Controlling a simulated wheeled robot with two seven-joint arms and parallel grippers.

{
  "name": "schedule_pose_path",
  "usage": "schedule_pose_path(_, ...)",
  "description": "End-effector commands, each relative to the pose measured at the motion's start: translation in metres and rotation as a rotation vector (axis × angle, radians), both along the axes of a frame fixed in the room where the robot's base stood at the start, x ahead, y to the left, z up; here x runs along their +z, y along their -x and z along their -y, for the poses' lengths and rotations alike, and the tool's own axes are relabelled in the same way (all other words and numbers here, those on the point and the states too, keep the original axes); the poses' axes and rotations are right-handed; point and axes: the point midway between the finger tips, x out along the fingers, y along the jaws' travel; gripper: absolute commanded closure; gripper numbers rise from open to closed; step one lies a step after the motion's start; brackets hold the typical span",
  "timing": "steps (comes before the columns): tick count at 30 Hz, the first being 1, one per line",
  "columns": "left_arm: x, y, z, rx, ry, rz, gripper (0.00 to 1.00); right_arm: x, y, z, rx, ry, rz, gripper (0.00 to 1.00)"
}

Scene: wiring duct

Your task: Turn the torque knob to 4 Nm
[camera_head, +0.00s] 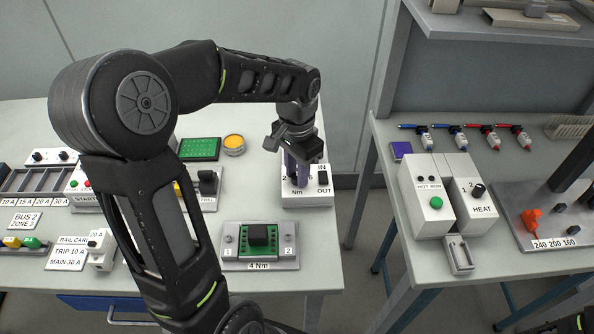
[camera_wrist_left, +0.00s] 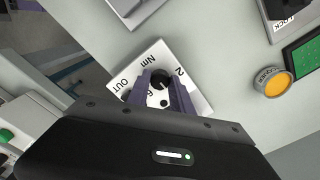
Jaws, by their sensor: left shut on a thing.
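The torque knob box (camera_head: 322,201) is white with "2", "Nm", "IN" and "OUT" printed on it, at the right of the left table. In the left wrist view, the box (camera_wrist_left: 136,73) shows "2", "6", "Nm" and "OUT". The black torque knob (camera_wrist_left: 161,80) sits between the purple fingertips of my left gripper (camera_head: 297,176), which is shut on it from above. The fingers also show in the left wrist view (camera_wrist_left: 164,88). In the head view the gripper hides the knob. I cannot read the knob's exact setting.
A grey fixture (camera_head: 286,265) with a green block stands in front, labelled "4 Nm". A yellow-topped round tin (camera_head: 234,142) and green board (camera_head: 199,149) lie behind left. A gap separates the right table, with its HEAT box (camera_head: 473,190).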

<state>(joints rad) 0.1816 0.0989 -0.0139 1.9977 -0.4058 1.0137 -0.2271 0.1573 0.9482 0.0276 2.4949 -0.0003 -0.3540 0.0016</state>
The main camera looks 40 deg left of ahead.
Motion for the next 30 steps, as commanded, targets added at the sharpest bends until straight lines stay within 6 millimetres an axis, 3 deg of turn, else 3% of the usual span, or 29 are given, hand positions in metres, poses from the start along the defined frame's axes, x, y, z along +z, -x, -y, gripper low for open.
schedule_pose_path(11,0.0009,-0.0010,-0.0003,-0.006,-0.001,0.003,1.00,0.0001,0.0001,-0.0001,0.000,0.000,0.000,0.64)
schedule_pose_path(12,0.0009,-0.0010,-0.0003,-0.006,-0.001,0.003,0.72,0.0001,0.0001,-0.0001,0.000,0.000,0.000,0.64)
schedule_pose_path(18,0.0006,-0.0007,-0.0001,-0.005,0.000,0.002,0.55,0.0001,0.0001,0.0000,0.000,0.000,0.000,0.64)
schedule_pose_path(20,0.0005,-0.0006,-0.0002,-0.005,0.000,0.002,0.52,0.0001,0.0001,0.0000,0.000,0.000,0.000,0.64)
schedule_pose_path(30,0.0049,-0.0008,-0.0002,-0.005,0.000,0.002,0.52,-0.0004,0.0000,-0.0001,0.000,0.000,0.000,0.64)
